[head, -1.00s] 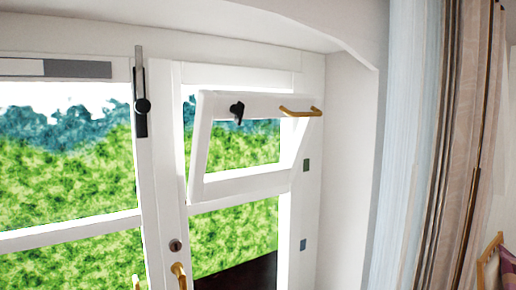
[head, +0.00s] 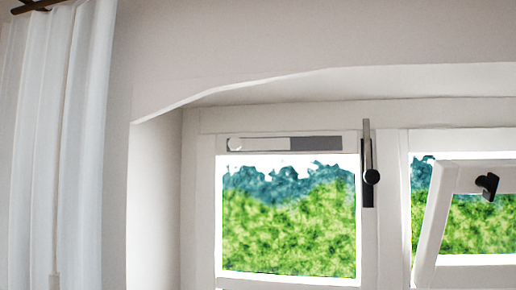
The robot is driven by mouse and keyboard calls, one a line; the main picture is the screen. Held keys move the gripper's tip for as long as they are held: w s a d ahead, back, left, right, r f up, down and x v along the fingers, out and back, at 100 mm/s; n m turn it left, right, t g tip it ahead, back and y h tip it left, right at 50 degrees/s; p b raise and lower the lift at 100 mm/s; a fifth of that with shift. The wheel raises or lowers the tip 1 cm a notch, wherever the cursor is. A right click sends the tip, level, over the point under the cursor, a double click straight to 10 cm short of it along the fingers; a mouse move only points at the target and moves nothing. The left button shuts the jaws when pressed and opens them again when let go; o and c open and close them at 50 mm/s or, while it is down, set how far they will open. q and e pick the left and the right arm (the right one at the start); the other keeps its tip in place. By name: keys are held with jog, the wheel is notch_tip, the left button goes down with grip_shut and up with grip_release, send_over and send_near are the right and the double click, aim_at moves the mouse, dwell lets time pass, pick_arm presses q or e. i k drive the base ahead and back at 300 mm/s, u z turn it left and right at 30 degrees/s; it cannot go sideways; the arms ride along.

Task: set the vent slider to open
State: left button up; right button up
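The vent slider (head: 265,144) is a narrow horizontal strip on the top rail of the left window, near the middle of the head view. Its left part is light grey and its right part (head: 316,143) is dark grey. A small round pale spot, perhaps a knob, shows at its left end. I cannot tell from this view whether the vent is open or shut. Neither of my grippers is in view, and nothing touches the strip.
A black handle (head: 371,177) with an upright grey bar stands right of the left window. A small sash (head: 437,215) at the right is tilted inward and has a black latch (head: 487,186). A white curtain (head: 62,150) hangs at the left. The recess wall (head: 155,210) borders the window.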

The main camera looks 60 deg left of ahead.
aim_at(234, 144)
jog(key=u, duration=2)
